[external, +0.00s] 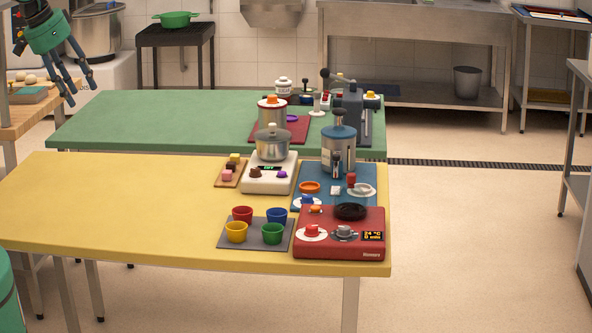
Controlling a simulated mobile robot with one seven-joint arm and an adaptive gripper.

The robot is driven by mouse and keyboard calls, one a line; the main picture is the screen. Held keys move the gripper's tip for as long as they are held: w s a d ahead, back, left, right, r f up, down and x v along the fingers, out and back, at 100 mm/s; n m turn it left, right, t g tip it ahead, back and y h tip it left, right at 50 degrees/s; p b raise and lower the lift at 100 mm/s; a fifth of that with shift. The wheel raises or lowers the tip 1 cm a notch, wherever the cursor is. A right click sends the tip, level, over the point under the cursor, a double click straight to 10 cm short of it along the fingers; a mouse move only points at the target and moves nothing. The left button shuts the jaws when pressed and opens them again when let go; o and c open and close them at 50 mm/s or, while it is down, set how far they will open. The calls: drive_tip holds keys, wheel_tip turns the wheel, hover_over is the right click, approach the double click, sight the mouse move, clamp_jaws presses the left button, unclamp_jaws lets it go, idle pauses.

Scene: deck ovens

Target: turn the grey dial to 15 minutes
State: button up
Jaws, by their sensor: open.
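The pointing direction of the grey dial is too small to read. My gripper (79,93) is at the top left, open and empty, fingers pointing down, far from the red appliance.
A grey mat (255,245) with several coloured cups lies left of the red appliance. A blue tray (309,202) with a blue canister (338,150) and a white cooker (268,182) stand behind. The yellow table's left half (110,200) is clear.

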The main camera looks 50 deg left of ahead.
drive_tip(key=w+d+r+g+p, duration=0.1)
drive_tip(key=w+d+r+p, duration=0.15)
drive_tip(key=w, duration=0.55)
drive_tip(key=w+d+r+p, duration=0.1)
drive_tip(key=w+d+r, duration=0.2)
drive_tip(key=w, duration=0.5)
drive_tip(key=g+p, duration=0.4)
drive_tip(key=p, duration=0.9)
hover_over(344, 227)
wheel_tip(344, 227, down, 26)
drive_tip(key=f, duration=0.1)
drive_tip(key=shift+r+b, duration=0.25)
drive_tip(key=shift+b, duration=0.05)
drive_tip(key=shift+f, duration=0.15)
wheel_tip(344, 227, down, 14)
drive_tip(key=shift+r, duration=0.25)
